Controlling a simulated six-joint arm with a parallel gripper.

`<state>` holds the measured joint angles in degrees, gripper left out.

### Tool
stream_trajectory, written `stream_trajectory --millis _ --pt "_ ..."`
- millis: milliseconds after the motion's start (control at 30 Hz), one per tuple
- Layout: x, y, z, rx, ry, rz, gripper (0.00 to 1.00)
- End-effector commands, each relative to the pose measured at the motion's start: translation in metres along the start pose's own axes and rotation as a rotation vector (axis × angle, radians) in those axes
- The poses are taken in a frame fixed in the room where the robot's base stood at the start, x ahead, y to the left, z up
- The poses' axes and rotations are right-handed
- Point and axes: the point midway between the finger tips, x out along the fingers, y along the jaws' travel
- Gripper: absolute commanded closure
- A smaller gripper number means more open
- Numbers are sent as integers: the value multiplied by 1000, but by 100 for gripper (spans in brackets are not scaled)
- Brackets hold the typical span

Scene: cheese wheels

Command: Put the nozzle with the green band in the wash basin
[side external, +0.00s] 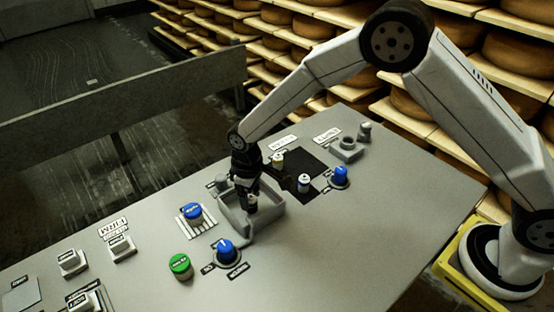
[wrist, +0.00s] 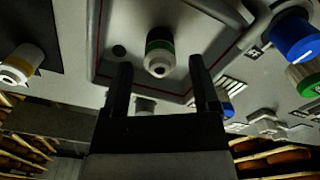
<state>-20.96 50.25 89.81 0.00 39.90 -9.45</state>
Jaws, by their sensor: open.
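The nozzle with the green band (wrist: 160,52) is pale with a dark upper part, and shows inside the wash basin (wrist: 104,72) in the wrist view. In the side view the nozzle (side external: 252,201) is a small pale shape below my gripper (side external: 250,187), within the walls of the grey basin (side external: 268,226). My gripper (wrist: 161,64) is open, its two dark fingers spread, with a visible gap between each finger and the nozzle. The gripper points down into the basin. I cannot tell clearly whether the nozzle's base rests on the basin floor.
A yellow-banded nozzle (wrist: 22,62) stands on a dark mat; the side view shows two nozzles there, one at the back (side external: 278,160) and one in front (side external: 304,184).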

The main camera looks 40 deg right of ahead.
Motion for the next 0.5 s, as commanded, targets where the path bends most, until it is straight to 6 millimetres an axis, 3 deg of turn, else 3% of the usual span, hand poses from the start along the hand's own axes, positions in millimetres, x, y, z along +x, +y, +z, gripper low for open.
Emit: stream_trajectory --millis 500 --pt "-80 0 0 0 2 0 23"
